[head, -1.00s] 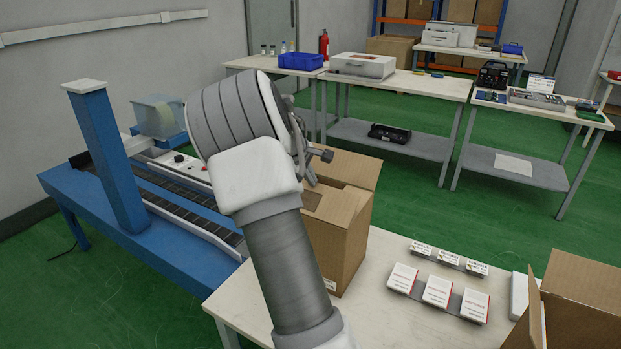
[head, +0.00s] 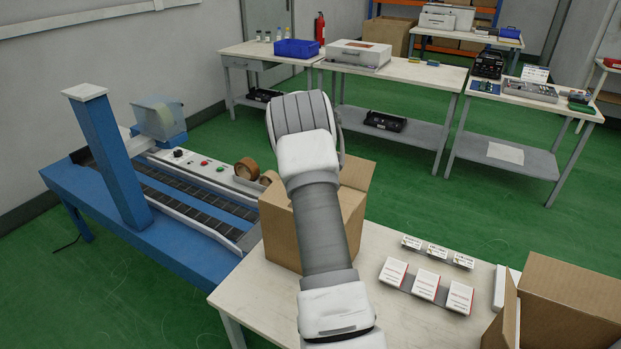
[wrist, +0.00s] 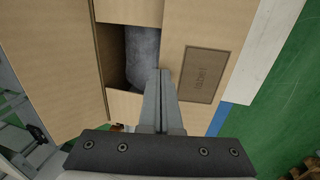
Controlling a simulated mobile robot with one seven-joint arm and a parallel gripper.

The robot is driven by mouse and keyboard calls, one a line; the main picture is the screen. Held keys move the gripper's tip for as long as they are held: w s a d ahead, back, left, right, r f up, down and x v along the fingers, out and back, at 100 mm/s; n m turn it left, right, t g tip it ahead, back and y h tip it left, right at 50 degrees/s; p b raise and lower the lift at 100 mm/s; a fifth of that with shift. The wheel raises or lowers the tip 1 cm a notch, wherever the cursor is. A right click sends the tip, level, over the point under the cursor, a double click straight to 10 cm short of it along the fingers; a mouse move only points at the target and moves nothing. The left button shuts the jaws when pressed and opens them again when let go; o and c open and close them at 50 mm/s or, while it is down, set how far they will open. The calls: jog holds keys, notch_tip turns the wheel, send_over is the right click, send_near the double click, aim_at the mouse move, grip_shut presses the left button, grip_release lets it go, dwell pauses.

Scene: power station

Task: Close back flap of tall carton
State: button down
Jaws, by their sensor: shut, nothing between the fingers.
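The tall carton (head: 278,235) stands on the white table, partly hidden behind my arm in the head view. One flap (head: 357,175) sticks up at its back right there. The wrist view looks down on the carton: a wide flap (wrist: 50,70) lies spread on the left, a labelled panel (wrist: 200,60) on the right, and short flaps at top (wrist: 130,10) and bottom (wrist: 122,104) of the opening. Something grey (wrist: 141,55) shows inside. My gripper (wrist: 162,75) is shut and empty, its tips over the opening's right edge; contact is unclear. The head view hides it behind my arm.
A blue conveyor machine (head: 120,200) with a post and tape rolls (head: 246,168) stands close on the left. Small white boxes (head: 428,285) lie on the table (head: 385,245) to the right. An open carton (head: 570,300) is at the front right. Benches stand behind.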

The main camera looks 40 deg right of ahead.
jog(key=shift+w+d+f, duration=0.1)
jog(key=shift+d+f, duration=0.2)
jog(key=shift+f, duration=0.45)
jog(key=shift+d+p+v, duration=0.2)
jog(key=shift+p+v, duration=0.2)
jog(key=shift+v, duration=0.7)
jog(key=p+v, duration=0.1)
jog(key=v, duration=1.6)
jog(key=shift+w, duration=0.2)
jog(key=shift+f, duration=0.1)
